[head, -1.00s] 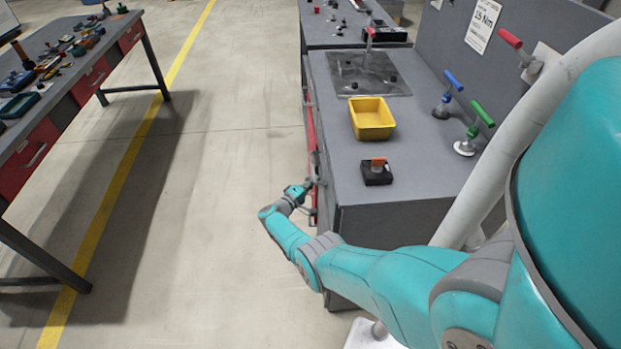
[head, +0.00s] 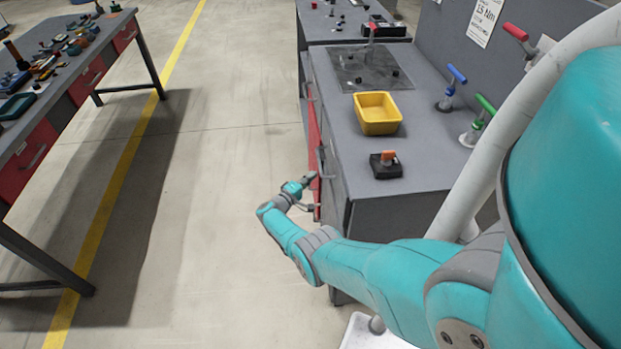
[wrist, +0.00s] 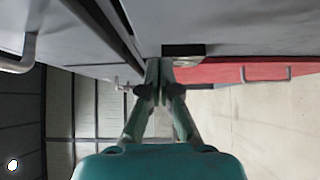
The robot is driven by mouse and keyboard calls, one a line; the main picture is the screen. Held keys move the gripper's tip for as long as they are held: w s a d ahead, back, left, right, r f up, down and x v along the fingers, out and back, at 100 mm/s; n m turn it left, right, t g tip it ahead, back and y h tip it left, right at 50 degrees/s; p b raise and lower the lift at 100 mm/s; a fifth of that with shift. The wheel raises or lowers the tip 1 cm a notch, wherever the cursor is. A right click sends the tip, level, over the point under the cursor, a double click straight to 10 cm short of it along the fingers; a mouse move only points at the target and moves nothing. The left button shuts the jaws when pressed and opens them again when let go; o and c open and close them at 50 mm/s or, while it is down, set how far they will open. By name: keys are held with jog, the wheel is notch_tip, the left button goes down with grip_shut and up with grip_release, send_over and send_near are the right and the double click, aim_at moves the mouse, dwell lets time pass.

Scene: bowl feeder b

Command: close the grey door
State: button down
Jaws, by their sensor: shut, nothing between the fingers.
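My gripper (head: 311,177) is low beside the front of the grey workbench cabinet (head: 405,215), on its left side in the head view. In the wrist view my gripper (wrist: 160,90) is shut and empty, its fingertips close to grey panels. A grey panel that looks like the grey door (wrist: 85,35) runs at a slant at the upper left; a grey handle (wrist: 20,55) stands at the left edge. I cannot tell how far the door is open, or whether the fingertips touch it. The head view shows the cabinet front only edge-on.
A red panel (wrist: 240,70) with a bar handle sits right of my fingers. On the cabinet top are a yellow bin (head: 377,125) and a black block with an orange part (head: 386,165). A tool table (head: 60,85) stands at left. The floor (head: 220,170) between is clear.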

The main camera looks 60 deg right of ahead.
jog(key=v, duration=1)
jog(key=shift+w+a, duration=0.15)
jog(key=shift+a, duration=0.05)
